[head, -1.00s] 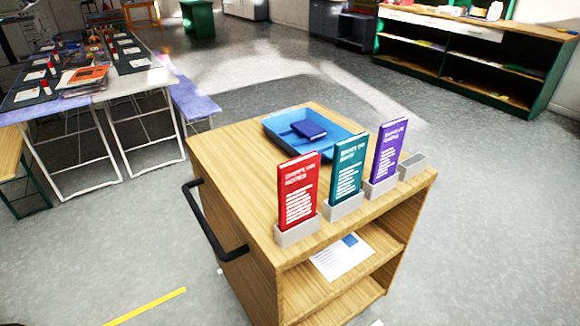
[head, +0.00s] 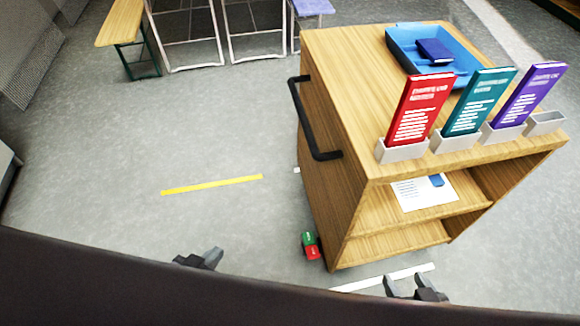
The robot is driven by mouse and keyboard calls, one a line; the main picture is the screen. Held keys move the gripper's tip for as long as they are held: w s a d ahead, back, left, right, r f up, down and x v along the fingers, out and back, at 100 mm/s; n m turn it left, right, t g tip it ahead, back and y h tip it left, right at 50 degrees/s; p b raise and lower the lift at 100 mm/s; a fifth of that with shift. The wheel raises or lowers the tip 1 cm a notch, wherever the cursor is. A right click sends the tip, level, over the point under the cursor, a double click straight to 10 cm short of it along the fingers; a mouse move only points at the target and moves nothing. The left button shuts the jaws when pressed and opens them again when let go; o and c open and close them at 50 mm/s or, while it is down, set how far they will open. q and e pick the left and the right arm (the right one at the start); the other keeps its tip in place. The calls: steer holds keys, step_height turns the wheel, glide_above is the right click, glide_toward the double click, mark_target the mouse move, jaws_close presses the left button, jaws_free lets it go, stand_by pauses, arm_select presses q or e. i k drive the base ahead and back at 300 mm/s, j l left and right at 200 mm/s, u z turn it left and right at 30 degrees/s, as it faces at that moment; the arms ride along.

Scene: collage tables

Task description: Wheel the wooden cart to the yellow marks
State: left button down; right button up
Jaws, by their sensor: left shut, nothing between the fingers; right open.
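The wooden cart (head: 323,185) stands at the right of the head view, with a black handle (head: 304,120) on its left side. One yellow mark (head: 212,185) shows as a strip on the floor left of the cart, apart from it. A red and green piece (head: 310,246) is low at the cart's near left corner. My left gripper (head: 213,258) is shut and empty at the bottom, left of the cart and away from the handle. My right gripper (head: 413,283) is open and empty at the bottom, in front of the cart. My arms are mostly hidden.
A blue tray (head: 402,54) with a dark blue book and red, teal and purple booklets in holders sit on the cart top. A white strip (head: 372,281) lies on the floor in front. A wooden bench (head: 120,22) and tables stand behind. The floor at left is clear.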

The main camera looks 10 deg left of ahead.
mark_target(352, 85)
steer(key=i+j+z, duration=0.15)
steer(key=z, duration=0.35)
steer(key=i+j+z, duration=0.25)
steer(key=z, duration=0.2)
steer(key=i, duration=0.1)
